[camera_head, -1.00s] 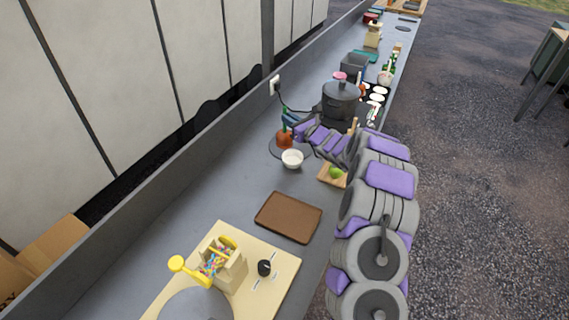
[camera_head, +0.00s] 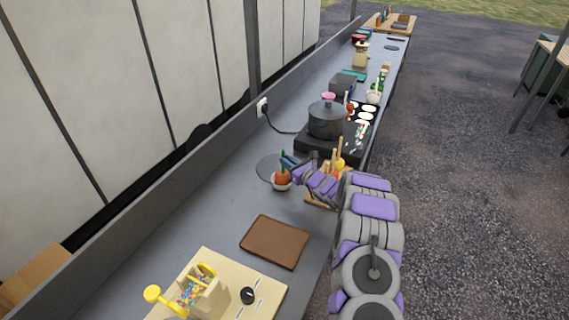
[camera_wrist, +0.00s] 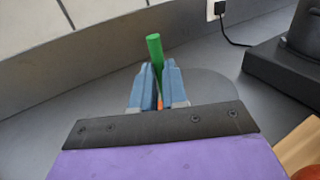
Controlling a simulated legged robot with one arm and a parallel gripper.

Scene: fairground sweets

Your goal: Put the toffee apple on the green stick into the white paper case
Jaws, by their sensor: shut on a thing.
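The toffee apple (camera_head: 282,176) is orange-red with an upright green stick (camera_head: 283,156). In the head view it sits low within the rim of the white paper case (camera_head: 276,186); I cannot tell whether it touches the bottom. My gripper (camera_head: 290,161) is shut on the green stick from the right, above the apple. In the wrist view the green stick (camera_wrist: 155,50) stands up between the blue fingers of my gripper (camera_wrist: 157,86). A small orange bit of the apple (camera_wrist: 160,103) shows between them; the case is hidden there.
A dark round disc (camera_head: 266,168) lies behind the case. A wooden board (camera_head: 315,197) with other sticked apples (camera_head: 339,163) is partly hidden by my arm. A pot (camera_head: 326,118) stands on a black hob. A brown tray (camera_head: 275,242) lies nearer; counter between is clear.

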